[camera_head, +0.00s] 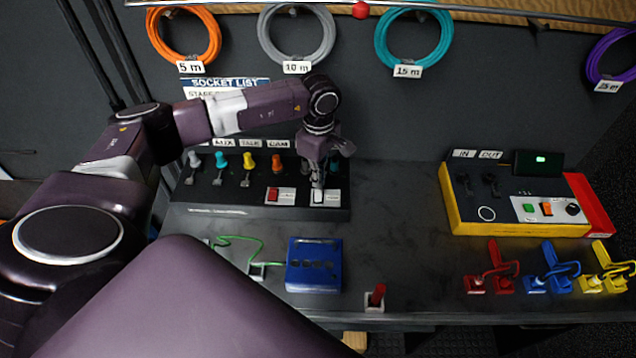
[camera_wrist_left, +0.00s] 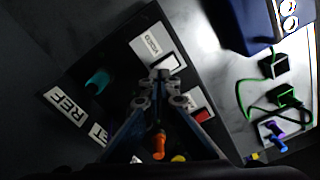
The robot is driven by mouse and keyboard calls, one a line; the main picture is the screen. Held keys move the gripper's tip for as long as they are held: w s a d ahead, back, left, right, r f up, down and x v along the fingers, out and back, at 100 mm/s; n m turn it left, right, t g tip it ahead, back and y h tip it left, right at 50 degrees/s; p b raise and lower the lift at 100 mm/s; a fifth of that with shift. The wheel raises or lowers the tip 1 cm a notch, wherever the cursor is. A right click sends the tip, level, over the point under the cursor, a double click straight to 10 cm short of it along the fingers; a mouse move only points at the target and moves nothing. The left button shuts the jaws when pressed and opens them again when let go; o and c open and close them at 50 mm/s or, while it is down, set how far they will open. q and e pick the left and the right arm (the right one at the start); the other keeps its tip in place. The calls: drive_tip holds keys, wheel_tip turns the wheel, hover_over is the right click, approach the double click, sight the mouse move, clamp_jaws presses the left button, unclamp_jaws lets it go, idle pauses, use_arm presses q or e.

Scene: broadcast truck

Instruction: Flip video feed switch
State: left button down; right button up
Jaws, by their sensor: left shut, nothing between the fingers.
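The video feed switch (camera_wrist_left: 168,62) is a small rocker on a white plate whose label seems to read VIDEO in the left wrist view. In the head view its white plate (camera_head: 331,198) sits at the right end of the black socket panel (camera_head: 220,200). My left gripper (camera_head: 318,186) is shut and empty, pointing down at this switch. In the left wrist view its fingertips (camera_wrist_left: 160,76) overlap the switch's edge; I cannot tell whether they touch it. The fingertips partly hide the switch, and its position is unclear. My right gripper is not in view.
A red rocker switch (camera_head: 273,196) sits just left of the video switch, with coloured plugs (camera_head: 249,161) farther left. A blue box (camera_head: 314,265) stands in front. A yellow-edged tester (camera_head: 520,200) is at the right. The desk between panel and tester is clear.

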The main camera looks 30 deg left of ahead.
sight(318, 191)
use_arm(q)
drive_tip(key=shift+f+b, duration=1)
drive_tip(key=shift+f, duration=0.15)
idle(0.7)
drive_tip(key=shift+r+p, duration=1.95)
drive_tip(key=shift+r, duration=1.65)
drive_tip(key=shift+s+f, duration=0.1)
